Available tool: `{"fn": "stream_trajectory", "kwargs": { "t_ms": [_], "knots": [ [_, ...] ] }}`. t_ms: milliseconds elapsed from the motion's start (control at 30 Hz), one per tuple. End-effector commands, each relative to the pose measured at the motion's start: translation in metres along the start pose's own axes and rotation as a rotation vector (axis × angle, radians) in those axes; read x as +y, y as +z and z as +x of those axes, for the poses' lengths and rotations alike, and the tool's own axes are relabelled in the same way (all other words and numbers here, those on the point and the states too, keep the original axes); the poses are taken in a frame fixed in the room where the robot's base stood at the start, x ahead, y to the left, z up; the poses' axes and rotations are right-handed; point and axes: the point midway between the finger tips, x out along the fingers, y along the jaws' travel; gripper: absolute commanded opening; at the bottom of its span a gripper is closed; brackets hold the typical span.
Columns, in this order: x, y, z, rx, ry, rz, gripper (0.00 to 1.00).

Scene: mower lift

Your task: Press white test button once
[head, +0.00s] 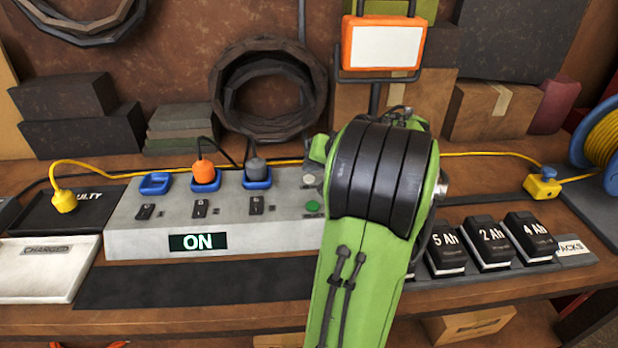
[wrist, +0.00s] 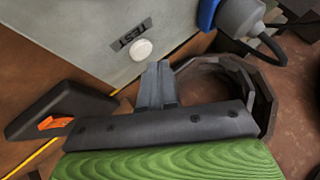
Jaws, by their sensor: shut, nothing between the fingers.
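The white test button (wrist: 141,49) is a round cap beside a dark TEST label (wrist: 131,33) on the grey power box (wrist: 85,35). In the head view the pale button (head: 309,179) shows at the right end of the box (head: 270,237), just left of my arm. My gripper (wrist: 157,68) is shut and empty. In the wrist view its tips lie just below and right of the button. I cannot tell whether they touch it. In the head view my green arm hides the gripper and the box's right end.
The box has a lit ON display (head: 198,242), switches and blue sockets; an orange plug (head: 204,172) and a grey plug (head: 256,169) are in. Battery packs (head: 490,245) stand right of my arm. A yellow cable runs behind.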

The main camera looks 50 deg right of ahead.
Motion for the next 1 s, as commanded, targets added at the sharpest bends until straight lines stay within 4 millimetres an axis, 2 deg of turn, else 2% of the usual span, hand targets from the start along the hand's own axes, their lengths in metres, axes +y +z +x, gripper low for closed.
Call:
{"fn": "stream_trajectory", "kwargs": {
  "t_ms": [733, 1000],
  "knots": [
    [0.0001, 0.0001, 0.0001, 0.000, 0.000, 0.000, 0.00],
    [0.0045, 0.0048, 0.0065, -0.001, 0.000, 0.000, 0.00]
  ]
}}
